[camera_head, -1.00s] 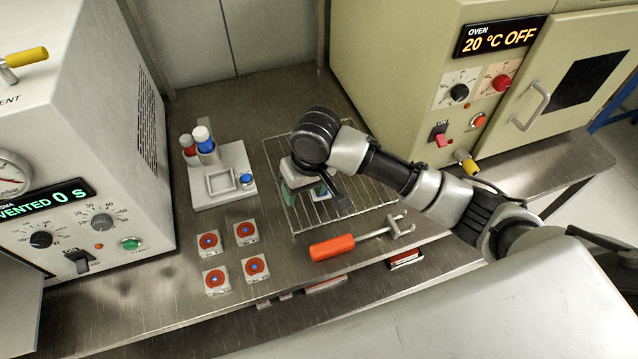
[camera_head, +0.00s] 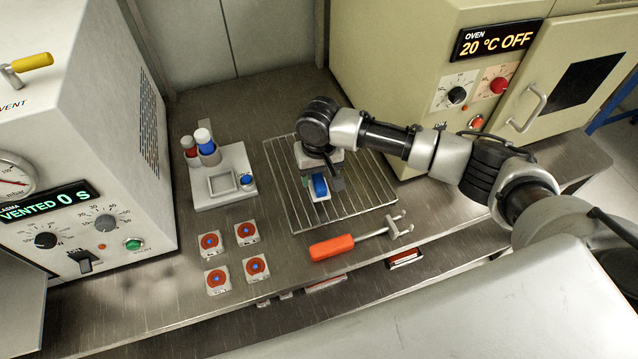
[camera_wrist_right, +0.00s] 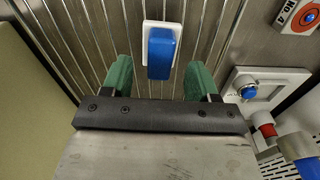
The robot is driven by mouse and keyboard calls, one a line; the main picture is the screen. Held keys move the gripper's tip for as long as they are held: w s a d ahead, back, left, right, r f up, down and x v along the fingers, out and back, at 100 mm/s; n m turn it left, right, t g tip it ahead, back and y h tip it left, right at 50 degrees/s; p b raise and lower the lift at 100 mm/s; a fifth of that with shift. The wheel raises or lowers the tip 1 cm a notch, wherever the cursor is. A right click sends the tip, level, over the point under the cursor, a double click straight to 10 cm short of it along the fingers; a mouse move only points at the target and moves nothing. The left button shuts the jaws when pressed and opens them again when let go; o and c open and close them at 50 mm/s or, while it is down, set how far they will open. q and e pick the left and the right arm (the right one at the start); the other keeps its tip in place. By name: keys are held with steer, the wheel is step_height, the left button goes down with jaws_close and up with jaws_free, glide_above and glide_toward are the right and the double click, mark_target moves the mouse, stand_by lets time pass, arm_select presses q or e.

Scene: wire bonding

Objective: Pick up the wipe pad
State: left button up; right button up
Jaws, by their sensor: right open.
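The wipe pad (camera_head: 320,187) is a blue block on a white base, lying on the wire rack (camera_head: 368,211). In the right wrist view the wipe pad (camera_wrist_right: 160,55) sits straight ahead, between the lines of the two green fingers. My right gripper (camera_wrist_right: 160,72) is open and empty, one finger on each side of the pad with gaps between. In the head view my right gripper (camera_head: 319,180) is over the rack and partly hides the pad. I cannot tell its exact height over the pad. My left gripper is not in view.
A red-handled tool (camera_head: 332,247) lies in front of the rack. Several red-and-white numbered squares (camera_head: 256,268) lie to its left. A grey holder (camera_head: 212,203) with red and blue-capped bottles stands left of the rack. The oven (camera_head: 420,80) stands behind right, the plasma machine (camera_head: 90,130) at left.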

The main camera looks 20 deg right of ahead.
mark_target(319, 181)
steer(key=shift+f, duration=1.5)
steer(key=shift+c, duration=0.4)
steer(key=c, duration=0.9)
steer(key=shift+r, duration=0.1)
steer(key=shift+r, duration=0.55)
step_height(319, 181, up, 3)
steer(key=shift+f+b, duration=0.1)
steer(key=shift+b, duration=0.2)
steer(key=s+d+r, duration=0.1)
steer(key=s+r, duration=0.1)
steer(key=s, duration=0.1)
steer(key=s+d+r, duration=0.2)
steer(key=s, duration=0.2)
steer(key=s+d+r, duration=0.1)
steer(key=s+r, duration=0.2)
steer(key=shift+s+d, duration=0.35)
steer(key=shift+s, duration=0.05)
